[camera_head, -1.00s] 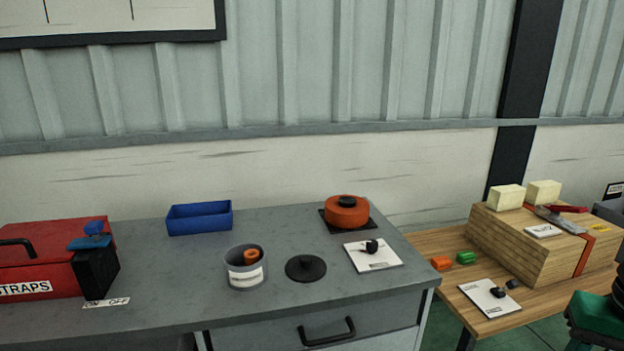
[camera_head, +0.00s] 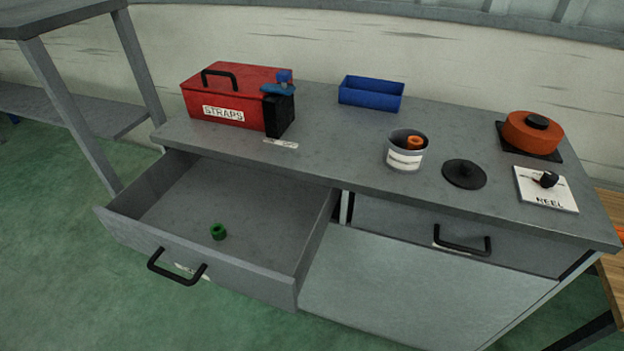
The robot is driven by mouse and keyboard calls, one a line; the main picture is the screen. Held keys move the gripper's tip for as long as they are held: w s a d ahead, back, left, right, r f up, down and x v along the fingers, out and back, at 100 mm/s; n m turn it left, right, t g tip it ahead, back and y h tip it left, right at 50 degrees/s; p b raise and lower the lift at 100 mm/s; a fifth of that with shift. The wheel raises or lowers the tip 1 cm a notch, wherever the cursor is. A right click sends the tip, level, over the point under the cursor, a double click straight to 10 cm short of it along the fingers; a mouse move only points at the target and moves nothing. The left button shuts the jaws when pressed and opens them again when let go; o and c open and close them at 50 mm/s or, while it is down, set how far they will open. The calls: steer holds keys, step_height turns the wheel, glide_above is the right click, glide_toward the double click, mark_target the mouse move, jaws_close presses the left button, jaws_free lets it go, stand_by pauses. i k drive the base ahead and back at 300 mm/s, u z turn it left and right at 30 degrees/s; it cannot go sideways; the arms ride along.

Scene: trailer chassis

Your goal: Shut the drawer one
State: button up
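An open grey drawer (camera_head: 222,262) sticks well out of the left side of the grey workbench (camera_head: 330,160). Its front has a black bar handle (camera_head: 177,268) and a pale label partly hidden behind the handle. A small green ring-shaped piece (camera_head: 218,231) lies inside on the drawer floor, near the front. A second drawer (camera_head: 430,235) on the right is shut, with a black handle (camera_head: 462,242) and a label. I cannot read either drawer label. My gripper is not in view.
On the bench stand a red STRAPS box (camera_head: 235,98), a blue tray (camera_head: 371,94), a grey pot (camera_head: 405,150) with an orange piece, a black lid (camera_head: 464,174) and an orange reel (camera_head: 533,132). Green floor (camera_head: 60,270) is clear before the open drawer.

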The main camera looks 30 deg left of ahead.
mark_target(276, 224)
steer(key=u, duration=2.45)
steer(key=k, duration=0.3)
steer(key=z, duration=0.2)
